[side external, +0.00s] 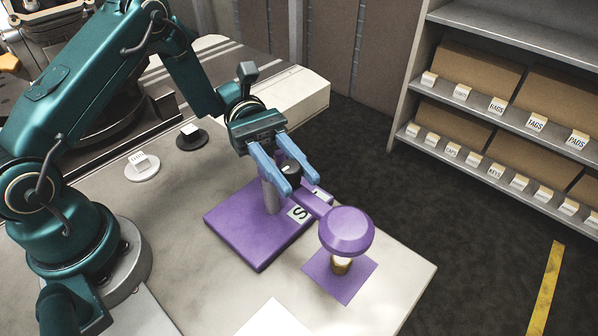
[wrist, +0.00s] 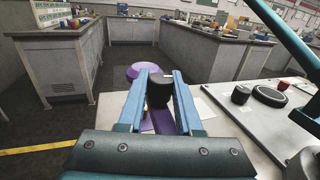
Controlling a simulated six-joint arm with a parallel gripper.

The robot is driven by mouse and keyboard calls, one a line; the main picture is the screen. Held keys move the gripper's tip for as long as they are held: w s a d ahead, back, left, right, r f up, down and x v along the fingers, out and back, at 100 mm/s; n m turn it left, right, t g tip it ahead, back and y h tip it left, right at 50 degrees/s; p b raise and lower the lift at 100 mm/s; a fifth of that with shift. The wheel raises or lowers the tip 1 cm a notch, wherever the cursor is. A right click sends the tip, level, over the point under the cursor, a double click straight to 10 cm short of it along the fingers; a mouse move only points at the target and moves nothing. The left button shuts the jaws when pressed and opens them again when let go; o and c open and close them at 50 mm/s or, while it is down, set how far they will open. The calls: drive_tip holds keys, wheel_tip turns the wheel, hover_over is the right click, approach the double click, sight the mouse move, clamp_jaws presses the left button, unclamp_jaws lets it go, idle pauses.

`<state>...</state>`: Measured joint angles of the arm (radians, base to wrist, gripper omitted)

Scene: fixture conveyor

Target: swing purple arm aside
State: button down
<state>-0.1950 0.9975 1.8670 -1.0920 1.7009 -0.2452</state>
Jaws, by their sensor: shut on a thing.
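The purple arm (side external: 316,204) reaches from a grey post (side external: 270,196) on a purple base plate (side external: 238,232) to a round purple head (side external: 347,230). The head sits over a brass-coloured piece (side external: 341,266) on a purple square (side external: 350,286); the head hides the top of that piece. My gripper (side external: 291,180), with blue fingers, is shut on the black knob (side external: 291,169) on the arm. In the wrist view, the knob (wrist: 159,90) stands between the fingertips, with the purple head (wrist: 143,70) beyond it.
A white block on a white disc (side external: 142,165) and a black knob on a black disc (side external: 191,136) stand at the back left. A white sheet (side external: 270,319) lies at the front. The table's right edge is close to the purple square. A shelf (side external: 480,125) stands apart at right.

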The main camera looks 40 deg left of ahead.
drive_tip(key=shift+g, duration=0.3)
drive_tip(key=shift+s+a+m+g+y, duration=0.1)
drive_tip(key=shift+s+m+g+y, duration=0.2)
drive_tip(key=shift+m+g+y, duration=0.4)
drive_tip(key=shift+s+a+m+g+y, duration=0.1)
drive_tip(key=shift+s+m+g+y, duration=0.2)
drive_tip(key=shift+m+g, duration=0.65)
drive_tip(key=shift+s+a+m+g+y, duration=0.1)
drive_tip(key=shift+s+m+g+y, duration=0.15)
drive_tip(key=shift+m+g+y, duration=0.65)
drive_tip(key=shift+n+g+h, duration=0.25)
drive_tip(key=shift+n+h, duration=0.05)
drive_tip(key=shift+n, duration=0.05)
drive_tip(key=c, duration=0.6)
unclamp_jaws()
drive_tip(key=shift+d, duration=0.1)
